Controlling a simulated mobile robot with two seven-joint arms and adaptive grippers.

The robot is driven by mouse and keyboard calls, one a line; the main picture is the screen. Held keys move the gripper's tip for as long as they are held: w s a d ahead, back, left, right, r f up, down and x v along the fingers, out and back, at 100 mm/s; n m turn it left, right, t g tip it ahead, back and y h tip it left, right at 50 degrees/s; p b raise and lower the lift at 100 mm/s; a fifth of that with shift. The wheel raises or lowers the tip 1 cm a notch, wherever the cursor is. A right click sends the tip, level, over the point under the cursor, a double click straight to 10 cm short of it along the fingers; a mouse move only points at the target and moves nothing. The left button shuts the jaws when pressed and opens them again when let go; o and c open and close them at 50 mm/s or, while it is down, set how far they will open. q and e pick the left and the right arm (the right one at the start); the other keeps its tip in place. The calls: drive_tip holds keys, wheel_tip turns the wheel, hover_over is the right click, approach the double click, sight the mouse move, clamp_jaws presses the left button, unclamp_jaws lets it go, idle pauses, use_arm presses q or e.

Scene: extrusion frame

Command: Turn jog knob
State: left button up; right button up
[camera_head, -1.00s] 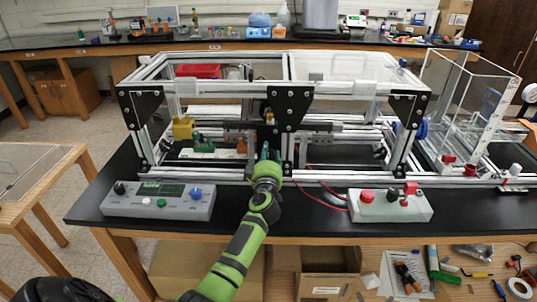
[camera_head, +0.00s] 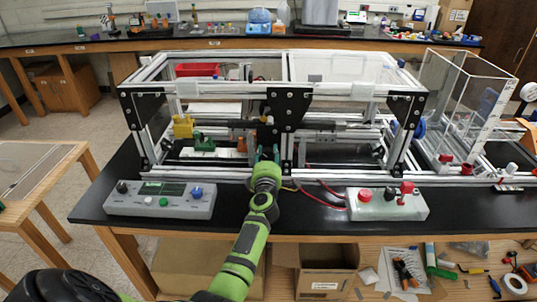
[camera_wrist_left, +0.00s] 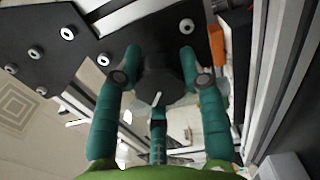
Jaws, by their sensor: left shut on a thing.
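The jog knob appears as a dark round knob with a white pointer line (camera_wrist_left: 165,88) in the left wrist view, between the green-blue fingers. My left gripper (camera_wrist_left: 160,80) is shut on it, with one finger pad on either side. In the head view my left gripper (camera_head: 266,156) reaches into the front of the extrusion frame (camera_head: 215,180), just left of its middle upright. The knob is hidden behind the gripper and black plate there. My right gripper is not in view.
A grey control box (camera_head: 160,200) with a blue knob stands front left on the black bench. A pale box (camera_head: 388,205) with red buttons stands front right, red cables beside it. Frame uprights and a black plate (camera_head: 288,106) stand close around my left gripper.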

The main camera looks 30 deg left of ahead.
use_arm(q)
drive_tip(key=shift+a+r+n, duration=0.2)
drive_tip(key=shift+a+n, duration=0.05)
drive_tip(key=shift+n, duration=0.75)
drive_tip(key=shift+s, duration=0.1)
drive_tip(key=o, duration=1.2)
drive_tip(key=shift+c, duration=0.2)
drive_tip(key=shift+f, duration=0.2)
drive_tip(key=shift+d+f, duration=0.1)
drive_tip(key=shift+s+d, duration=0.15)
drive_tip(key=shift+s, duration=0.1)
drive_tip(key=v, duration=0.7)
drive_tip(key=shift+d, duration=0.15)
